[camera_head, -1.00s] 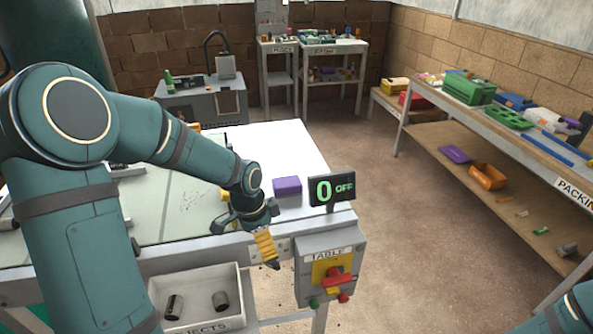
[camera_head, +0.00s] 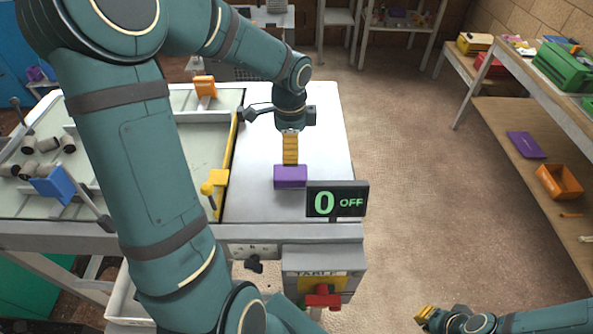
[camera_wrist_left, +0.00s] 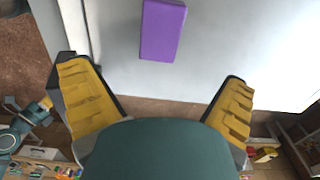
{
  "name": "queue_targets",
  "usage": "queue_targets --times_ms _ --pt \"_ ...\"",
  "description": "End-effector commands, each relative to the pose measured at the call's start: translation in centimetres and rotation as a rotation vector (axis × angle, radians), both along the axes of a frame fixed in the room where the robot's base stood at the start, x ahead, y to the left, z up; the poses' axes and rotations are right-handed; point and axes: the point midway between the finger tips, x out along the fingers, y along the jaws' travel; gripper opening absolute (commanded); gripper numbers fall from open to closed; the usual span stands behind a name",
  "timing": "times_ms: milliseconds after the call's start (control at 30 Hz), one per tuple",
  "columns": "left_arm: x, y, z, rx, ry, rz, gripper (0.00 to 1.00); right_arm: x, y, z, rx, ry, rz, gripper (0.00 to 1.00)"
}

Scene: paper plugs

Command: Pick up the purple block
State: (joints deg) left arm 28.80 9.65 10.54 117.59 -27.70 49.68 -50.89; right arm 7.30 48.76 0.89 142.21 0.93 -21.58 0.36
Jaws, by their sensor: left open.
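The purple block (camera_head: 290,178) lies on the white tabletop (camera_head: 258,205), just behind the OFF display. My left gripper (camera_head: 290,148) points down over the table, right by the block's far side in the head view. In the left wrist view, the purple block (camera_wrist_left: 162,30) lies beyond the open, empty yellow fingers of my left gripper (camera_wrist_left: 160,98), roughly centred between them and apart from both. My right gripper (camera_head: 425,315) is low at the bottom right, away from the table; its jaw gap is not clear.
The OFF display (camera_head: 337,200) stands at the table's front right corner, close to the block. A yellow lever piece (camera_head: 216,180) and a sorting tray (camera_head: 190,145) lie to the left. A shelf (camera_head: 520,150) stands at the right. The tabletop around the block is clear.

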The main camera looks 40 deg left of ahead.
Motion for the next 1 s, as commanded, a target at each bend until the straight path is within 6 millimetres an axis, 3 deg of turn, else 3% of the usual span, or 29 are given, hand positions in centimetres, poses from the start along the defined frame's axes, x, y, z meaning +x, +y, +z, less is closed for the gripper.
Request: queue_targets --times_ms 100,300,633,1000 --pt "-0.1 0.0 -2.7 -0.003 0.007 0.0 1.0 -0.1 0.0 -0.6 0.0 0.003 0.002 0.0" --pt "-0.1 0.0 -6.0 -0.002 0.004 0.0 1.0 -0.3 0.1 -1.2 0.002 0.008 0.006 0.0" --pt "-0.1 0.0 -8.0 -0.001 0.003 0.001 1.0 -0.5 0.1 -1.5 0.003 0.011 0.009 0.0" --pt "-0.1 0.2 -12.4 -0.002 0.001 0.001 1.0 -0.8 0.2 -2.6 0.004 0.019 0.015 0.0"
